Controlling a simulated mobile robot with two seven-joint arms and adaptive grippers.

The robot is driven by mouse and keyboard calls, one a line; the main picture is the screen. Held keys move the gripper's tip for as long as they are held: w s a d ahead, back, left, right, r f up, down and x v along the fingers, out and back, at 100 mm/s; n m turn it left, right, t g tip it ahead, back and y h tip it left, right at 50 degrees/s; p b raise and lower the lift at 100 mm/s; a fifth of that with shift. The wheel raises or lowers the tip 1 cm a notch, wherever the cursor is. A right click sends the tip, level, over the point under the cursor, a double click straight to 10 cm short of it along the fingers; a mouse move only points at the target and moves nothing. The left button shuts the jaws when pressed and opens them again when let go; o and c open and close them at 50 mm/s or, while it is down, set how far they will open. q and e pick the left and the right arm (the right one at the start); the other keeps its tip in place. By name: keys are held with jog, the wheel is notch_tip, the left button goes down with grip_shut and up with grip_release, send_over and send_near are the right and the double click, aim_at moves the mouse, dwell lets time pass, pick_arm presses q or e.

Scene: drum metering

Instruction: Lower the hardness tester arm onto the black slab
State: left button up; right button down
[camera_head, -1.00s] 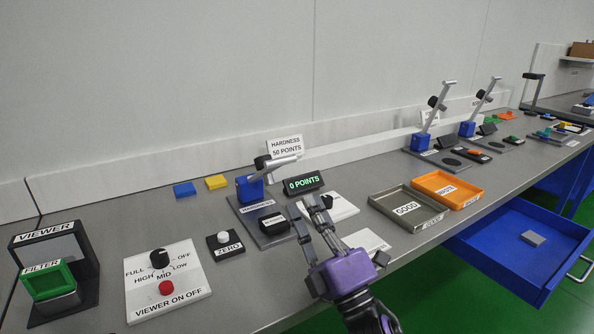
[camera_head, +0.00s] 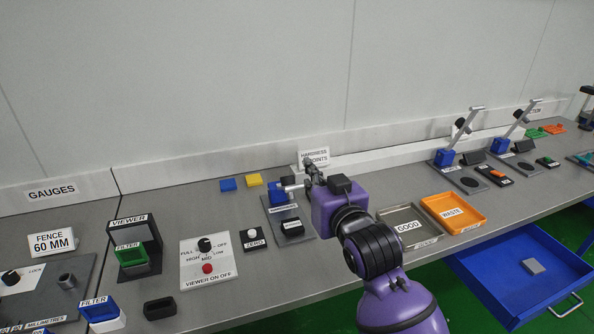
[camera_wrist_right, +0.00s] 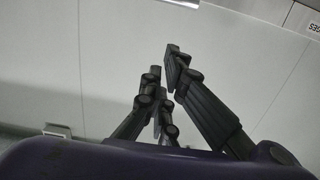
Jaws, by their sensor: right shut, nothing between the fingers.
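The hardness tester has a blue base (camera_head: 277,194) on a dark grey plate, left of my right gripper. Its silver arm (camera_head: 294,187) shows as a short piece beside the base, running right; its far part is hidden behind my gripper. The black slab (camera_head: 292,228) lies on the front of the plate, below the arm in the picture. My right gripper (camera_head: 310,174) is over the tester, its fingers shut and empty. In the right wrist view its fingers (camera_wrist_right: 166,85) are close together before the wall. I cannot tell whether they touch the arm. My left gripper is not in view.
The zero button (camera_head: 254,238) and viewer switch panel (camera_head: 207,262) stand to the left. The grey GOOD tray (camera_head: 404,208) and orange WASTE tray (camera_head: 474,207) are to the right. An open blue drawer (camera_head: 520,290) juts out at the front right.

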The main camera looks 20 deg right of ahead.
jog(key=w, duration=0.3)
send_over(288, 188)
jog(key=w+d, duration=0.1)
jog(key=d, duration=0.2)
jog(key=shift+w+f+p, duration=0.1)
jog(key=shift+f+p, duration=0.15)
jog(key=shift+p, duration=0.05)
jog(key=shift+s+f, duration=0.35)
jog(key=shift+f, duration=0.3)
jog(key=shift+s+f, duration=0.35)
jog(key=shift+f, duration=0.25)
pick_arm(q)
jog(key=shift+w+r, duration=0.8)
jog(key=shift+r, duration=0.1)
pick_arm(e)
jog(key=shift+s+f, duration=0.3)
jog(key=shift+f, duration=0.35)
